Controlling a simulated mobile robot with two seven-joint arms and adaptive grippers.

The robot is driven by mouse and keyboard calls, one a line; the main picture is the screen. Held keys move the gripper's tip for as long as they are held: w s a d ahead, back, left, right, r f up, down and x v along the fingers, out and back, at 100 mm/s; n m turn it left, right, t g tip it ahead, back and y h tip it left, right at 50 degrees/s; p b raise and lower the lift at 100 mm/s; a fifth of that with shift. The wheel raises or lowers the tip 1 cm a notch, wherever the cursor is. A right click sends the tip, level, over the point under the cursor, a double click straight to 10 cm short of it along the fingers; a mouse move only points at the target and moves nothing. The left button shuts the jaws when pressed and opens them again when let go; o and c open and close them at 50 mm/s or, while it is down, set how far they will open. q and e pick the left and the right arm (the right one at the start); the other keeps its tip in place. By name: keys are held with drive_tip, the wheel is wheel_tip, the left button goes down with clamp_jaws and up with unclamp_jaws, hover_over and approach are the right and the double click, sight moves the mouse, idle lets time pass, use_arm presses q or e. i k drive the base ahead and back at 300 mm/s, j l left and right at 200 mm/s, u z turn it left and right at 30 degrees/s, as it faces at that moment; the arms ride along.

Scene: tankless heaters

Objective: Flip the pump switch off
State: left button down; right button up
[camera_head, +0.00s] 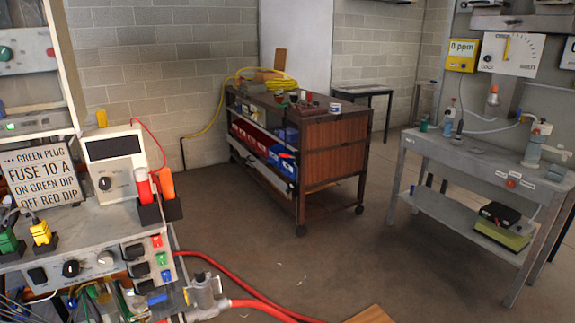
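No switch in view can be clearly read as the pump switch. On the left bench, a control panel carries a black rocker-like switch (37,275), a black knob (71,268) and a light knob (106,258). Beside it a block holds dark switches next to red, green and blue pieces (162,258). On the front edge of the right bench (450,158), a red button-like part (511,183) sits between small white labels too small to read. Switch positions cannot be told. Neither of my grippers is in view.
A wheeled cart (334,158) stands mid-room. The floor between cart and right bench is clear.

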sight(37, 276)
drive_tip(key=l+u, duration=0.1)
drive_tip(key=u, duration=0.3)
drive_tip(key=l+u, duration=0.15)
drive_tip(key=u, duration=0.2)
drive_tip(key=l+u, duration=0.1)
drive_tip(key=u, duration=0.3)
drive_tip(key=k+u, duration=0.1)
drive_tip(key=u, duration=0.3)
